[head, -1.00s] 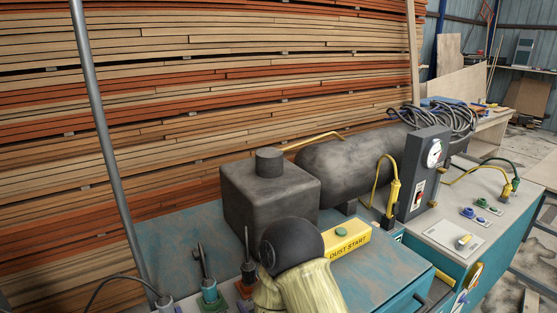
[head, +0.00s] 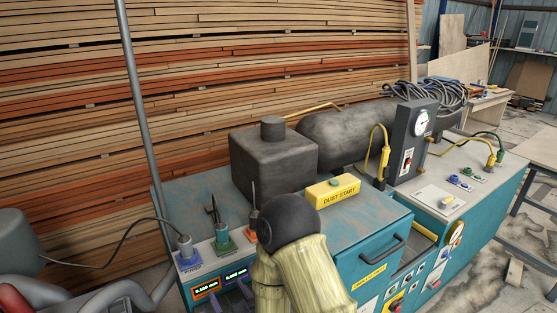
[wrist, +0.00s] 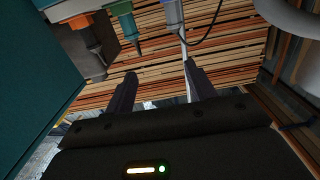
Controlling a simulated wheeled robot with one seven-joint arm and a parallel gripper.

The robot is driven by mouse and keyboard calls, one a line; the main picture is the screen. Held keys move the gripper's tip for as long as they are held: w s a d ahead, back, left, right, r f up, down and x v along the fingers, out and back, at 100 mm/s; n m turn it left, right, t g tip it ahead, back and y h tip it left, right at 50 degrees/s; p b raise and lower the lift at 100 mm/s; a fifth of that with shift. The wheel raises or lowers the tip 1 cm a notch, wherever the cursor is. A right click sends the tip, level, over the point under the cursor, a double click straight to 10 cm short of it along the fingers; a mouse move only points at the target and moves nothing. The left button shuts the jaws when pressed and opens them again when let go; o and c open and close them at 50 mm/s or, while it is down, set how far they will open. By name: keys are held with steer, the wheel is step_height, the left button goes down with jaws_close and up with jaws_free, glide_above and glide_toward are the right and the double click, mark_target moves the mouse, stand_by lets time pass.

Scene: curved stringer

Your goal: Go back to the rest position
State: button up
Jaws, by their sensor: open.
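My gripper (wrist: 158,88) shows in the wrist view with its two dark fingers spread apart and nothing between them. Beyond the fingers are stacked boards and a thin grey pole. In the head view my arm, a black joint with pale yellow sleeved links, rises at the bottom centre in front of the teal machine (head: 370,240). The gripper itself is hidden from the head view.
A yellow DUST START box (head: 333,192) sits on the machine top beside a dark tank (head: 272,160). Blue (head: 185,245), green (head: 222,240) and orange connectors stand at its left; in the wrist view they hang close above the left finger. Stacked lumber (head: 250,60) fills the back.

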steer(key=w+d+m+g+h, duration=0.1)
steer(key=w+d+g+h, duration=0.35)
steer(key=d, duration=0.55)
steer(key=s+d+r+m+g+h, duration=0.2)
steer(key=s+d+g, duration=0.2)
steer(key=s+d, duration=0.3)
steer(key=s+d+r+m+g+h, duration=0.1)
steer(key=s+d+m+g+h, duration=0.2)
steer(key=s+d, duration=0.4)
steer(key=d+g, duration=0.1)
steer(key=d, duration=0.2)
steer(key=shift+s+d+r, duration=0.2)
steer(key=shift+s+r, duration=0.1)
steer(key=shift+r, duration=0.1)
